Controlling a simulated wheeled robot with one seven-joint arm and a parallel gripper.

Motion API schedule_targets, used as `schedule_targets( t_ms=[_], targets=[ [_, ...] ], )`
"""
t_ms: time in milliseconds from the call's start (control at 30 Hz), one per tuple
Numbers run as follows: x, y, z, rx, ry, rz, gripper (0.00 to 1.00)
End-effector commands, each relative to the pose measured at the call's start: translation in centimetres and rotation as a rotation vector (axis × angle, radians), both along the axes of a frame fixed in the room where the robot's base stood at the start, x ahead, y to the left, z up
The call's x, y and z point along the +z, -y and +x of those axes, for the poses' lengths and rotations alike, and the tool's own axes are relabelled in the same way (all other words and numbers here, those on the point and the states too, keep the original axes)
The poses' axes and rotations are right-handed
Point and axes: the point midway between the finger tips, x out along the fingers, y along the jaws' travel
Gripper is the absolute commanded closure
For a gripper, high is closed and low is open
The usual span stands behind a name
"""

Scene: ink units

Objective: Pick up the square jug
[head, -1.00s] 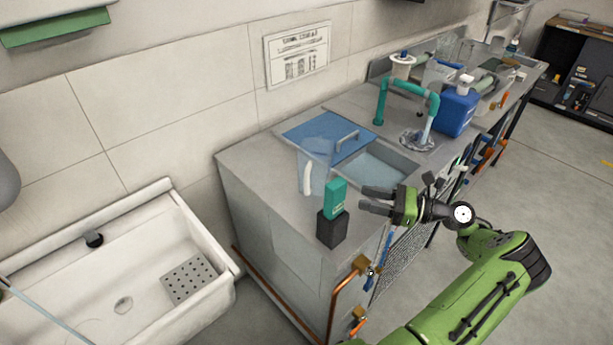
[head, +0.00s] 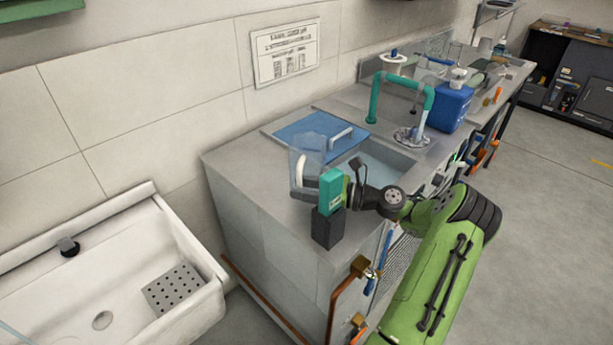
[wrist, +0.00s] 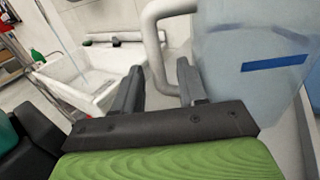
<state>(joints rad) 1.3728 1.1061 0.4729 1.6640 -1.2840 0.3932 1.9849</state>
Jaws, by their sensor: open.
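The square jug (head: 309,153) is clear, pale bluish and upright on the grey counter, with a white loop handle (head: 300,169). In the wrist view the jug body (wrist: 255,75) fills the right side, with a blue mark on it. My gripper (head: 303,188) is at the handle side of the jug, partly hidden behind a teal block. In the wrist view its two dark fingers (wrist: 160,72) are open, and the upright part of the handle (wrist: 157,55) shows between them. I cannot tell whether either finger touches it.
A teal block (head: 330,191) on a black holder (head: 327,227) stands at the counter's front corner, close to my gripper. A blue board (head: 305,131) and a sink basin (head: 375,162) lie behind. A white sink (head: 110,270) stands left, beyond a gap.

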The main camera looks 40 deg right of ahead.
Motion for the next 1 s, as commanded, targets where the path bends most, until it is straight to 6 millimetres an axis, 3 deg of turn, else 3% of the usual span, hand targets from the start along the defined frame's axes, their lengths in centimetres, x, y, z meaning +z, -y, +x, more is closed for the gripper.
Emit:
schedule_targets(
  t_ms=[100,300,500,600,1000],
  targets=[
    [-0.2,-0.8,1.0,0.000,-0.001,-0.001,0.59],
    [0.0,-0.8,1.1,-0.001,0.000,0.000,0.59],
    [0.0,-0.8,1.1,-0.001,-0.001,0.001,0.89],
    [0.0,-0.8,1.0,-0.001,-0.001,0.001,1.00],
    [0.8,-0.8,1.0,0.000,0.000,0.000,1.00]
  ],
)
